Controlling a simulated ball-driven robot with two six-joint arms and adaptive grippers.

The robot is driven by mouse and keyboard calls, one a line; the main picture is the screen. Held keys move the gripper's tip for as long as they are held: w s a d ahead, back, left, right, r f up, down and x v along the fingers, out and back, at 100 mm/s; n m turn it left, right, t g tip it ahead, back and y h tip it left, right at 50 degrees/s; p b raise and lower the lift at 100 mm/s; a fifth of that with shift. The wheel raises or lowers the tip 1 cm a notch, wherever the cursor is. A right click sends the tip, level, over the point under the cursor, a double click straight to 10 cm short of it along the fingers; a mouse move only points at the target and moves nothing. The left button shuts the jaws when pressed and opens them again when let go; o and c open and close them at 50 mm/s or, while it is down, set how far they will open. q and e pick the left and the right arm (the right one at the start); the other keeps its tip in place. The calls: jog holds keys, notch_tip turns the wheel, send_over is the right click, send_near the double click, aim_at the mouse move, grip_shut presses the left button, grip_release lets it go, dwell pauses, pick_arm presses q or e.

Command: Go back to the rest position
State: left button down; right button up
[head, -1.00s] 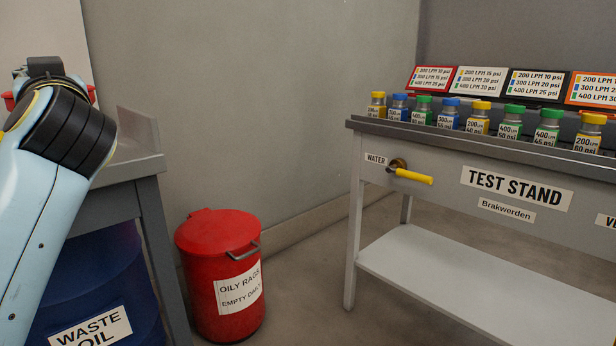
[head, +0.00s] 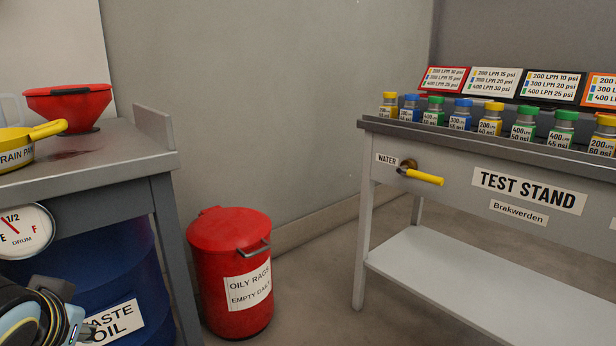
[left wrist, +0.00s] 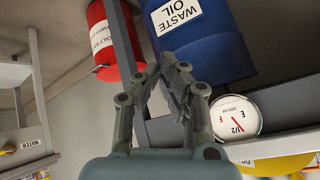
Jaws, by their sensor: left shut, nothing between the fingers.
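My left arm (head: 40,318) shows at the bottom left of the head view, low in front of the blue waste oil drum (head: 132,290). My left gripper (left wrist: 172,72) is in the left wrist view, shut and empty, with its fingertips together. The fingers point towards the blue drum (left wrist: 205,45) and its label. I cannot tell the distance to the drum. My right gripper is in neither view.
A grey bench (head: 120,160) at left carries a yellow drain pan (head: 18,148) and a red funnel (head: 68,108). A drum gauge (head: 22,232) is below. A red oily rags bin (head: 230,275) stands beside it. The test stand (head: 450,165) is at right; floor lies between.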

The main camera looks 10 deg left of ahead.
pick_arm(q)
jog(key=s+d+f+m+g+h, duration=0.2)
jog(key=s+d+f+g, duration=0.15)
jog(key=s, duration=0.45)
jog(key=s+d+f+m+g+h, duration=0.2)
jog(key=s+d+f+h, duration=0.15)
jog(key=s, duration=0.45)
jog(key=s+a+f, duration=0.1)
jog(key=s+f, duration=0.2)
jog(key=f, duration=0.7)
jog(key=s+a+f+g, duration=0.1)
jog(key=s+f, duration=0.3)
jog(key=f, duration=0.7)
jog(key=s+a+f, duration=0.1)
jog(key=s+f, duration=0.2)
jog(key=f, duration=0.7)
jog(key=s+r+p, duration=0.5)
jog(key=s+p, duration=0.4)
jog(key=p, duration=0.4)
jog(key=shift+s+d+n+y+p, duration=0.15)
jog(key=shift+s+n+y+p, duration=0.15)
jog(key=shift+s+n+y, duration=0.1)
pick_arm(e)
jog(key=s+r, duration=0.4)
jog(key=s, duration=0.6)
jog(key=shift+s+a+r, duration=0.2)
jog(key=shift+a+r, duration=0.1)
